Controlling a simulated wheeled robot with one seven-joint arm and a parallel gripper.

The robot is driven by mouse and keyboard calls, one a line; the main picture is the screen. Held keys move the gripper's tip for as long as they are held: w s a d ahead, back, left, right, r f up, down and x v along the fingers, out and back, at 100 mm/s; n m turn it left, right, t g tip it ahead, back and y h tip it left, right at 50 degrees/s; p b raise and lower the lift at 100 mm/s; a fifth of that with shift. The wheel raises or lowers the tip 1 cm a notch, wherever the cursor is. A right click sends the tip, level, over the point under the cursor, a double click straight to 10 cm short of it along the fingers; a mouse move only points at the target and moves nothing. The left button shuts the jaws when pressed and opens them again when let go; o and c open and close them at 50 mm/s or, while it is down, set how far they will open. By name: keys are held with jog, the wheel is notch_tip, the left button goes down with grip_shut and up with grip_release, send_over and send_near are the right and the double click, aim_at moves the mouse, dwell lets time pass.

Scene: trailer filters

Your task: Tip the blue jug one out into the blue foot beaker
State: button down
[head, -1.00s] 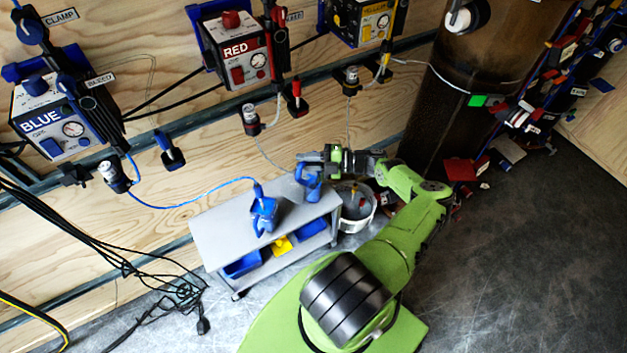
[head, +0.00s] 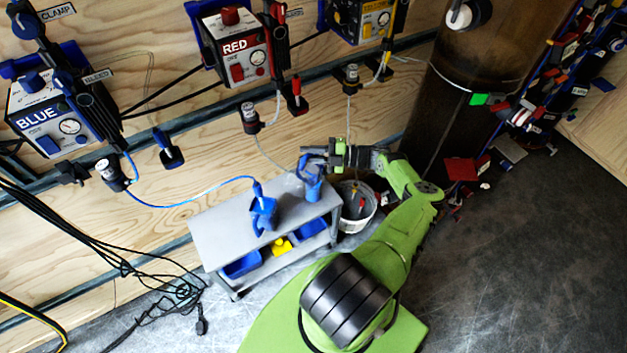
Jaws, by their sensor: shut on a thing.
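A blue jug (head: 313,188) is in my gripper (head: 308,163) at the right end of the grey cart's top. My gripper is shut on its upper part, and the fingers hide some of it. The jug looks a little tilted; I cannot tell whether its base touches the cart. A second blue vessel (head: 263,217) with a handle stands left of it on the cart, apart from it, and a blue hose runs to its top. It may be the blue foot beaker, but I cannot read any label. The contents of both are too small to see.
The grey cart (head: 222,238) has blue bins (head: 243,264) and a yellow item (head: 281,247) on its lower shelf. A white bucket (head: 372,212) stands right of it. The blue hose (head: 185,206) crosses behind the cart's left part. Cables lie on the floor at left.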

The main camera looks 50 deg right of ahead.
jog(key=shift+w+d+m+b, duration=0.25)
jog(key=shift+d+m+b, duration=0.45)
jog(key=shift+d+b, duration=0.25)
jog(key=shift+w+d+f+m+t+y+b, duration=0.1)
jog(key=shift+d+m+t+y+b, duration=0.25)
jog(key=shift+b, duration=0.6)
jog(key=shift+w+d+f+m+t+y+b, duration=0.15)
jog(key=shift+d+m+b, duration=0.3)
jog(key=shift+d+b, duration=0.35)
jog(key=shift+a+r, duration=0.15)
dwell(0.3)
